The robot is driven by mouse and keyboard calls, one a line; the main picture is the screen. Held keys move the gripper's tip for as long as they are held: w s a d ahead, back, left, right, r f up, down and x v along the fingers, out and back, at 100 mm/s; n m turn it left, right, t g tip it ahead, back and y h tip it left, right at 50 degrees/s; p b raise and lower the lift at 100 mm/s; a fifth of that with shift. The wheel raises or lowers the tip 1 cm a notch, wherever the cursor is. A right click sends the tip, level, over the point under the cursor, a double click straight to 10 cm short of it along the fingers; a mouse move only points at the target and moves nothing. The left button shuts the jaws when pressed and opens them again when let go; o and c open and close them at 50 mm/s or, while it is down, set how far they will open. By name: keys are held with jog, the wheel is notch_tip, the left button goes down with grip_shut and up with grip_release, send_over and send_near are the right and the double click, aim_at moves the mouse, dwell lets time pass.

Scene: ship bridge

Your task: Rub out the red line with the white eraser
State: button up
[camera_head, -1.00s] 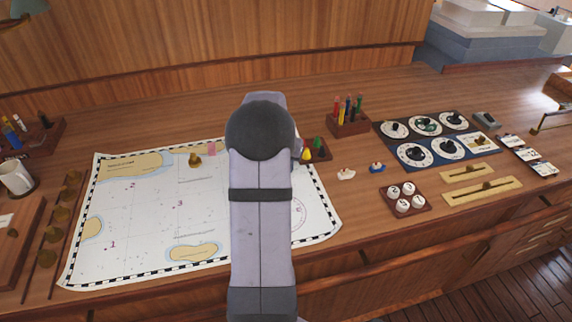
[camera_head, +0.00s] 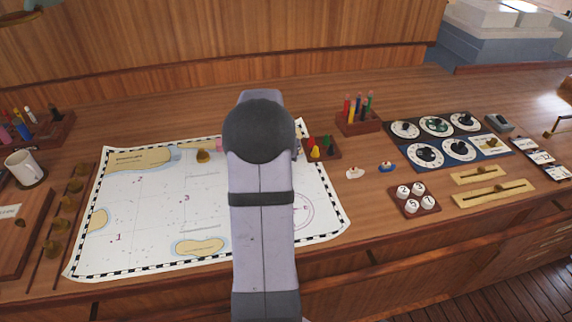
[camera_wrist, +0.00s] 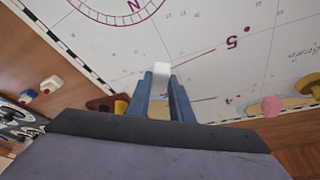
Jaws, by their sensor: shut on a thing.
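The white eraser (camera_wrist: 162,70) shows in the wrist view between the blue-grey fingertips of my gripper (camera_wrist: 163,80), which is shut on it. It is over the chart (camera_wrist: 200,20); I cannot tell whether it touches the paper. A thin red line (camera_wrist: 195,56) runs on the chart from beside the eraser toward the purple number 5. In the head view, my arm hides the gripper, the eraser and that part of the chart (camera_head: 150,215).
A brass piece (camera_head: 203,156) stands on the chart's far part. A pink lump (camera_wrist: 271,106) shows in the wrist view. Right of the chart are a pencil holder (camera_head: 358,123), two small boat-like pieces (camera_head: 355,173), a numbered block tray (camera_head: 414,210) and a dial panel (camera_head: 440,150).

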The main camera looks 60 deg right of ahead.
jog(key=shift+w+a+f, duration=0.1)
jog(key=shift+a, duration=0.1)
jog(key=shift+w+a+b, duration=0.4)
jog(key=shift+w+a, duration=0.25)
jog(key=shift+a, duration=0.2)
jog(key=shift+w+a, duration=0.1)
jog(key=shift+w+a+b, duration=0.4)
jog(key=shift+w+a, duration=0.15)
jog(key=shift+a, duration=0.2)
jog(key=shift+w, duration=0.1)
jog(key=shift+w+a+b, duration=0.4)
jog(key=shift+w+a, duration=0.25)
jog(key=shift+a, duration=0.2)
jog(key=shift+w+a, duration=0.1)
jog(key=shift+w+a+b, duration=0.35)
jog(key=shift+w+a, duration=0.2)
jog(key=shift+a, duration=0.25)
